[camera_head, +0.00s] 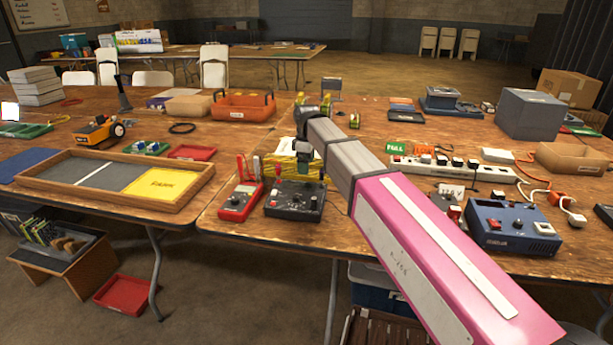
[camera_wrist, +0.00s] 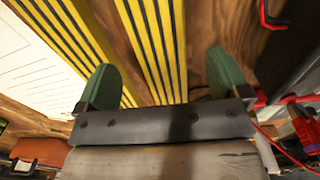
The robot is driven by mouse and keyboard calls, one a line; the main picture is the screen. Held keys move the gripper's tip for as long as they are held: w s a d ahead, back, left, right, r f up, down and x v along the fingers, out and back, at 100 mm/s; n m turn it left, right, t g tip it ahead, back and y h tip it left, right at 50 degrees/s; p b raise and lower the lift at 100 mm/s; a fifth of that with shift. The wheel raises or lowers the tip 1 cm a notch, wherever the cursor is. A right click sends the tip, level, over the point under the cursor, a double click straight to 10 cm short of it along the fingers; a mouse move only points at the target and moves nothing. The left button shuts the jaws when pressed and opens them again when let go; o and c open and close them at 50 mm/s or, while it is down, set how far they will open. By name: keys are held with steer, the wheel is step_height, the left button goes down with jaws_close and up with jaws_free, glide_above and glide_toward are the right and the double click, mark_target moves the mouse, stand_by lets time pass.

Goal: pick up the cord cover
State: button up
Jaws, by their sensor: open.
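The cord cover shows in the wrist view as yellow strips with black lines, one (camera_wrist: 152,40) running up the middle and another slanting at the left. In the head view the yellow-and-black cord cover (camera_head: 278,170) lies on the table, partly hidden by my arm and gripper. My gripper (camera_wrist: 160,78) has two green fingertips spread wide, with nothing held. The middle strip runs between the fingertips in the picture; I cannot tell how far above it they are. In the head view my gripper (camera_head: 304,165) is over the table behind the black control box.
A black control box (camera_head: 295,203) and a red meter (camera_head: 240,202) stand at the table's front edge. A white power strip (camera_head: 450,171) and a blue power unit (camera_head: 510,228) are to the right. White paper (camera_wrist: 35,60) lies left of the strips.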

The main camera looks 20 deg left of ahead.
step_height(320, 180, down, 4)
steer(key=shift+r, duration=0.2)
steer(key=c, duration=1.4)
steer(key=shift+o, duration=0.2)
steer(key=shift+r, duration=0.1)
